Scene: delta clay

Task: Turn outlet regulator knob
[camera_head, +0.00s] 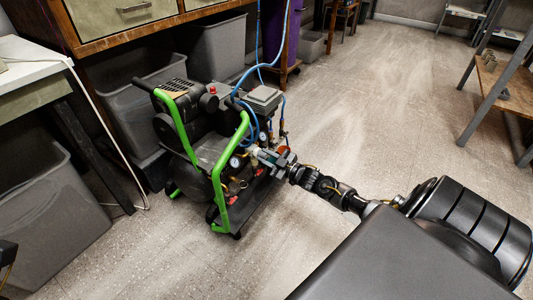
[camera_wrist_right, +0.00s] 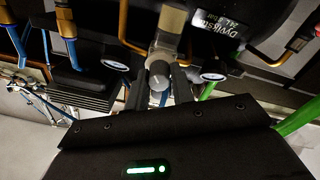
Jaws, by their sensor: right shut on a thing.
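The outlet regulator knob (camera_wrist_right: 159,76) is a grey round knob at the middle of the right wrist view, below a pale regulator body (camera_wrist_right: 168,40). My right gripper (camera_wrist_right: 160,88) has one dark finger on each side of it and is shut on it. In the head view my right gripper (camera_head: 276,160) reaches the front of the compressor (camera_head: 205,150), which has a green tubular frame; the knob is hidden there by the gripper.
Pressure gauges, one at the right (camera_wrist_right: 213,74), flank the knob closely. Blue hoses (camera_head: 245,75) and brass fittings run near my gripper. Grey bins (camera_head: 50,210) and a workbench (camera_head: 120,35) stand behind and left. The floor (camera_head: 350,110) to the right is clear.

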